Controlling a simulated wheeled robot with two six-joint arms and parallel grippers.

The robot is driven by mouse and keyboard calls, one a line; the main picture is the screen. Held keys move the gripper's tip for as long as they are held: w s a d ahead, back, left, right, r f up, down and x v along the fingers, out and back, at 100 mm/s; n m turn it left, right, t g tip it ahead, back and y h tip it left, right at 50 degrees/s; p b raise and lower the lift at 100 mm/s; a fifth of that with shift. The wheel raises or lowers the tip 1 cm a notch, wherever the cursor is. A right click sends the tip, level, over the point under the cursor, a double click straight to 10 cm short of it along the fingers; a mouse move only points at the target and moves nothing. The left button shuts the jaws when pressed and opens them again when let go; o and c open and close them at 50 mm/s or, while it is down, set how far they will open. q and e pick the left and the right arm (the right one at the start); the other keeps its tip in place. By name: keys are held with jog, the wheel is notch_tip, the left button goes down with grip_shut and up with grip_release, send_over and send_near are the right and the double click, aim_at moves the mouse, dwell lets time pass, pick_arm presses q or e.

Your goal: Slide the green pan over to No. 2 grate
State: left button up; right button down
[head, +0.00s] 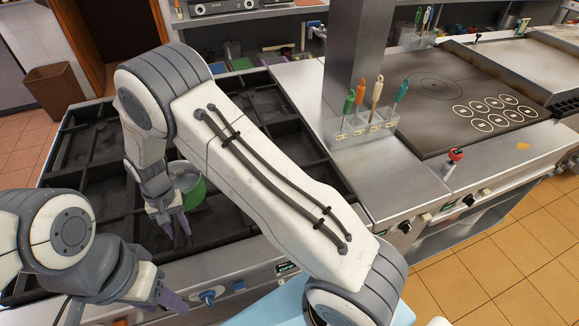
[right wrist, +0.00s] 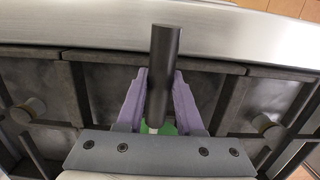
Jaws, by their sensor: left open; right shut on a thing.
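The green pan (head: 194,193) sits on the dark slatted grill, partly hidden behind my right arm and gripper. My right gripper (head: 178,228) is beside the pan on its near side. In the right wrist view its purple fingers are closed around the pan's black handle (right wrist: 164,75), with a bit of green pan (right wrist: 167,129) showing below. My left gripper (head: 168,300) is open and empty at the lower left, near the front edge of the stove, apart from the pan. No grate numbers are readable.
The grill (head: 98,189) has several dark grates with raised bars. My right arm covers much of its right side. To the right is a steel counter with a pillar and a clear utensil holder (head: 362,131). Knobs (head: 208,297) line the front panel.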

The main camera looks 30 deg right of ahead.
jog(key=shift+c, duration=2.3)
grip_release()
jog(key=shift+s+f, duration=0.1)
jog(key=shift+r, duration=0.2)
jog(key=r+b, duration=0.1)
jog(key=r, duration=0.2)
jog(key=w+r+b, duration=0.1)
jog(key=r, duration=0.2)
jog(key=r+b, duration=0.1)
jog(key=r, duration=0.2)
jog(key=shift+w+d+r, duration=0.15)
jog(key=shift+r, duration=0.5)
